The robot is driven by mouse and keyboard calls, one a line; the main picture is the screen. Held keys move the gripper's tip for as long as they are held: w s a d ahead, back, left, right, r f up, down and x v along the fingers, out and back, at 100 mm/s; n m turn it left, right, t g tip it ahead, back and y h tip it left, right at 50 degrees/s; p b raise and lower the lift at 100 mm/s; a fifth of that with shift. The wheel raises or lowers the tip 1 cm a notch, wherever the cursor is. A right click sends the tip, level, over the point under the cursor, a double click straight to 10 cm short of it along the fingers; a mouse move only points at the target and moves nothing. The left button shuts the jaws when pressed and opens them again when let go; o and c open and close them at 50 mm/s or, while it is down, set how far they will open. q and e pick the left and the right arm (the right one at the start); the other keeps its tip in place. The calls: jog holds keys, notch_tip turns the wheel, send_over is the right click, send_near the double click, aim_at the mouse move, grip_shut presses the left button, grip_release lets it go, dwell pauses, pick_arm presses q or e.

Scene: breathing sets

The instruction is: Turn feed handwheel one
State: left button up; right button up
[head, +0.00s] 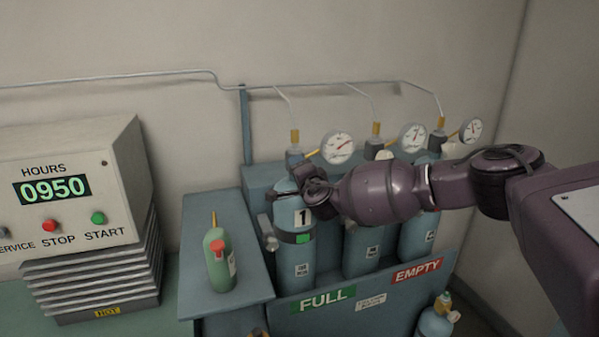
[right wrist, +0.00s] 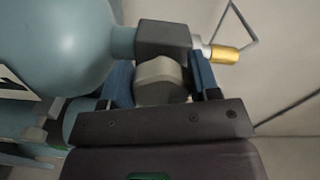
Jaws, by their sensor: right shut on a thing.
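Cylinder one (head: 296,262) is a blue bottle with a "1" label and a green tag, standing leftmost in the rack in the head view. Its rounded shoulder (right wrist: 60,45) fills the upper left of the right wrist view, with the dark valve block (right wrist: 163,37) beside it. My right gripper (head: 308,182) is at the top of cylinder one. In the right wrist view its blue fingers (right wrist: 162,82) lie either side of the pale grey handwheel (right wrist: 160,70) and are shut on it. The arm hides the handwheel in the head view. My left gripper is not in view.
Two more blue cylinders stand to the right behind my right arm, with round gauges (head: 338,147) above. A green bottle (head: 220,262) stands on the blue bench at left. A control box (head: 75,185) reads 0950. Another cylinder (head: 434,322) stands at the lower right.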

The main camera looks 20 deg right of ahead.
jog(key=shift+f, duration=0.1)
jog(key=o, duration=0.9)
jog(key=shift+s, duration=0.1)
jog(key=s, duration=0.5)
jog(key=s+b, duration=0.1)
jog(key=s, duration=0.4)
jog(key=shift+s+d, duration=0.2)
jog(key=shift+s, duration=0.1)
